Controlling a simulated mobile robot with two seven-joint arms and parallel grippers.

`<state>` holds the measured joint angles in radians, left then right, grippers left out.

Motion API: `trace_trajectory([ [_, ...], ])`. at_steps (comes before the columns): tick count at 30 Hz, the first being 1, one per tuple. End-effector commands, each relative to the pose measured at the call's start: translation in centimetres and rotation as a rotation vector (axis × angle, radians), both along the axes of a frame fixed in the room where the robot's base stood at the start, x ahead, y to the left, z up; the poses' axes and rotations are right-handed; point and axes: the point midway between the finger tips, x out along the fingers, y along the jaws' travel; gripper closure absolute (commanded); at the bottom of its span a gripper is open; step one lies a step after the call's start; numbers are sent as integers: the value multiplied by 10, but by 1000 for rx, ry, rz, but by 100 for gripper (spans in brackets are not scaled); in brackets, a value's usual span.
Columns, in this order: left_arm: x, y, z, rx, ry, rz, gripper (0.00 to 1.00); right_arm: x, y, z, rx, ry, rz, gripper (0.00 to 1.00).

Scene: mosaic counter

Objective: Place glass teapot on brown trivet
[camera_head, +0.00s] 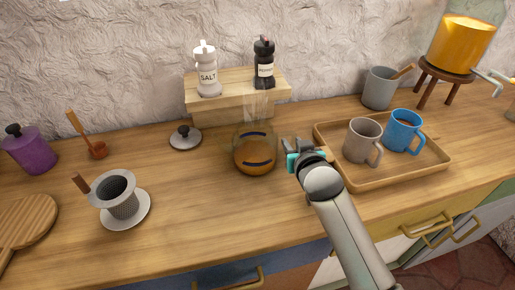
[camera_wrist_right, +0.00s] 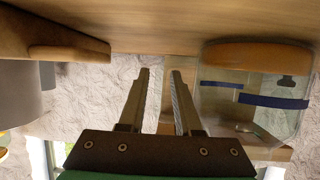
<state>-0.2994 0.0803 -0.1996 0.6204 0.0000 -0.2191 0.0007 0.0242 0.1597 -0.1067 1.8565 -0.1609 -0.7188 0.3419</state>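The clear glass teapot (camera_head: 254,142) with dark blue bands stands upright near the middle of the counter. A round brown shape shows at its base; I cannot tell whether this is the brown trivet beneath it or contents seen through the glass. My right gripper (camera_head: 297,152) is just right of the teapot, low over the counter, apart from it. In the right wrist view, whose picture is upside down, the gripper (camera_wrist_right: 160,75) has its fingers apart with nothing between them, and the teapot (camera_wrist_right: 255,90) is beside them at the right. My left gripper is out of view.
A wooden tray (camera_head: 400,177) with a grey mug (camera_head: 361,140) and a blue mug (camera_head: 404,131) lies close right of my gripper. A wooden riser (camera_head: 235,108) with salt and pepper mills stands behind. A black-knobbed lid (camera_head: 185,138) lies left. The front-centre counter is clear.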

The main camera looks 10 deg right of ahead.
Motion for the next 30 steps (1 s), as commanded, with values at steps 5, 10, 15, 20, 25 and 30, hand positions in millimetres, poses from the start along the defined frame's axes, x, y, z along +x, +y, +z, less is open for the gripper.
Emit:
trace_trajectory([
  [5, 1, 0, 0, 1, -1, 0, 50, 0, 0, 0, 0, 0, 0, 89],
  [10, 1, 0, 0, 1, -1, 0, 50, 0, 0, 0, 0, 0, 0, 100],
  [15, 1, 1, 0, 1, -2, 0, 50, 0, 0, 0, 0, 0, 0, 100],
  [20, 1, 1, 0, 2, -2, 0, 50, 0, 0, 0, 0, 0, 0, 100],
  [25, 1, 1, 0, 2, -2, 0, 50, 0, 0, 0, 0, 1, 0, 100],
  [30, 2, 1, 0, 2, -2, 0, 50, 0, 0, 0, 0, 1, 0, 100],
])
